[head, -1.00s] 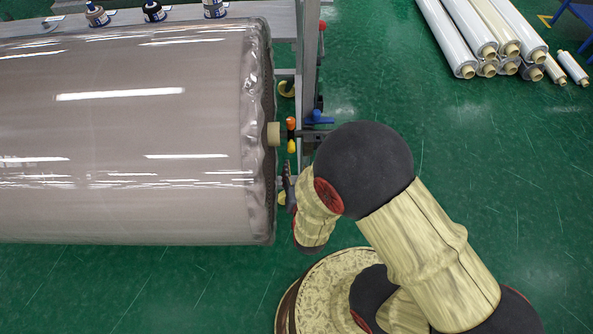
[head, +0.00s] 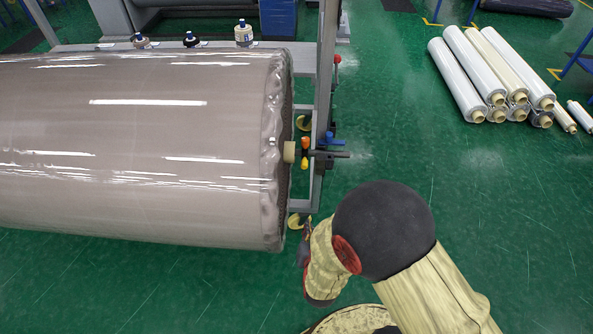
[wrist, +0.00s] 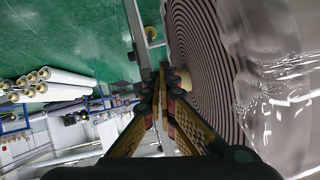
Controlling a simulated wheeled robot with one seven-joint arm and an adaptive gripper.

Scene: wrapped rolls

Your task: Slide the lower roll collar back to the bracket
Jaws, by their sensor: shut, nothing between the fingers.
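A large grey-brown wrapped roll (head: 140,150) lies at the left of the head view, with a beige core (head: 289,151) at its right end. Just right of the core is the collar (head: 304,145) with an orange and a yellow knob. The bracket (head: 325,140) with a blue handle stands right beside it on the upright. My gripper (head: 307,226) is below the collar in the picture, apart from it. In the wrist view my gripper (wrist: 159,80) is shut and empty, in front of the roll's spiral end (wrist: 205,70); its fingers hide the collar area.
A grey upright post (head: 326,75) rises behind the bracket. Several small white rolls (head: 490,75) are stacked at the upper right. Three bottles (head: 191,40) stand on a ledge behind the large roll. Green floor (head: 400,150) is clear right of the bracket.

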